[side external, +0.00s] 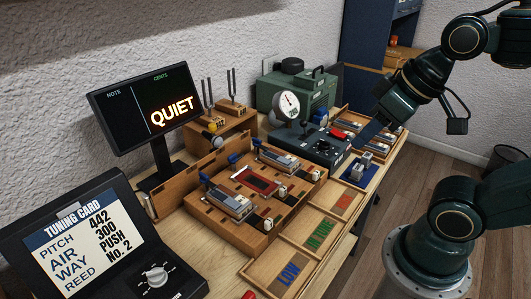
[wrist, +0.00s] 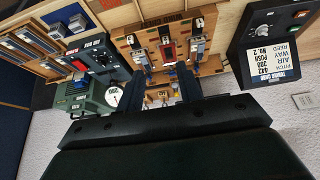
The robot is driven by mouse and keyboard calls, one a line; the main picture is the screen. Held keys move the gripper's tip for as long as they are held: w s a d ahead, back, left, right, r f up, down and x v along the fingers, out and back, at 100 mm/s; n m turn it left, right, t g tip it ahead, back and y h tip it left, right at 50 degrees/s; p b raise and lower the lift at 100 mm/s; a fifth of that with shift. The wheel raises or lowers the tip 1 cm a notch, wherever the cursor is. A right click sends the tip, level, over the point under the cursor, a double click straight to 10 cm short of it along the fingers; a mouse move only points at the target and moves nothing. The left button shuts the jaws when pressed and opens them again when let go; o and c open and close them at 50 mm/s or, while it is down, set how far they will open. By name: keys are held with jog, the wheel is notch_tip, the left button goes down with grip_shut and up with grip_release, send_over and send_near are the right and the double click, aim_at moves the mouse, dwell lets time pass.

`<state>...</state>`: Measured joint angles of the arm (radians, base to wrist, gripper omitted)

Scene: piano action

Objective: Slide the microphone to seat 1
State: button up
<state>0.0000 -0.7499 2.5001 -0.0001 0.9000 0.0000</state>
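A wooden reed block (side external: 225,205) stands mid-bench, with metal units on its outer seats and a dark red slot (side external: 256,181) between them. Blue-ended parts (side external: 233,158) stick up along its rear edge. A small round-headed piece (side external: 208,136) behind the block may be the microphone; it is too small to be sure. The seat numbers cannot be read. The block also shows at the top of the wrist view (wrist: 150,40). My gripper (wrist: 157,95) has its fingers apart with nothing held between them. In the side view it hangs at the right, above the bench and apart from the block.
A screen (side external: 148,110) reading QUIET and a tuning card panel (side external: 88,240) stand at left. Tuning forks (side external: 231,103) stand at the back. A green machine with a gauge (side external: 300,92) and a dark control box (side external: 318,145) are to the right. Labelled trays (side external: 318,232) lie in front.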

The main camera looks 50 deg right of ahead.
jog(key=shift+o, duration=0.7)
jog(key=w+a+r+n+y, duration=0.1)
jog(key=w+a+r+n, duration=0.1)
jog(key=w+r, duration=0.5)
jog(key=n+g+y, duration=0.2)
jog(key=n, duration=0.5)
send_over(213, 124)
jog(key=s+d, duration=0.4)
notch_tip(213, 124, down, 6)
jog(key=shift+s+r, duration=0.1)
jog(key=shift+s, duration=0.1)
jog(key=x, duration=1.3)
jog(key=shift+s+a+f, duration=0.15)
jog(key=shift+a+f, duration=0.1)
jog(key=shift+f, duration=0.15)
